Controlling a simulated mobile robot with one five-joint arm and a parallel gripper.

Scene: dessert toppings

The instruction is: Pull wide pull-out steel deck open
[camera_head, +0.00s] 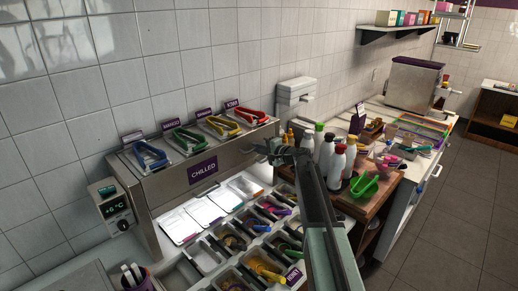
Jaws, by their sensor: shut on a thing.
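A wide steel deck (175,144) with a purple CHILLED sign on its front runs along the tiled wall, above the topping pans. Blue, green, yellow and red tongs lie on its top. My gripper (272,149) is at the right end of this deck, by its front edge. Its jaws are shut on what looks like the deck's edge or a handle there. The exact contact is small and dark, and I cannot make out a handle. My arm hides part of the counter to the right.
Several topping pans (233,241) sit below the deck, with white cards behind them. A temperature box (115,208) stands at its left. Several bottles (337,166) and a green scoop (364,186) stand on a wooden cart close right of my arm. The floor (460,220) at right is clear.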

